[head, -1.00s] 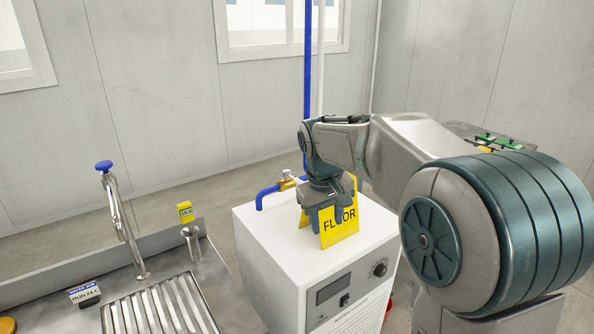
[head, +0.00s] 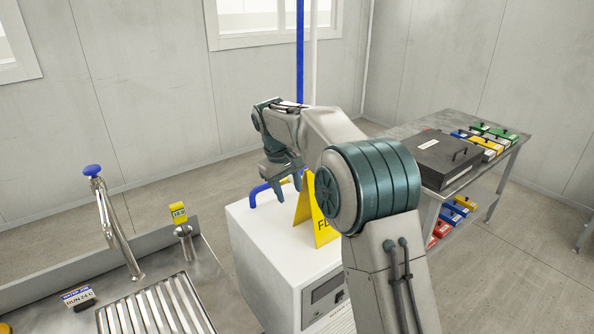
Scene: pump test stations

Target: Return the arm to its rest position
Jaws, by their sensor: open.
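My gripper (head: 289,197) is open and empty in the head view. It points down above the white machine (head: 257,238), just left of a yellow sign (head: 321,220) that stands tent-like on the machine's top. The sign is apart from the fingers as far as I can tell. My arm bends from the lower middle up and over to the gripper. It hides part of the sign's lettering and the right side of the machine.
A grey table (head: 437,116) at the right holds a dark case (head: 435,158) and several coloured boxes. At the left is a metal sink counter with a blue-topped tap (head: 110,220) and a yellow tag (head: 179,213). A blue pipe (head: 300,60) rises behind the machine.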

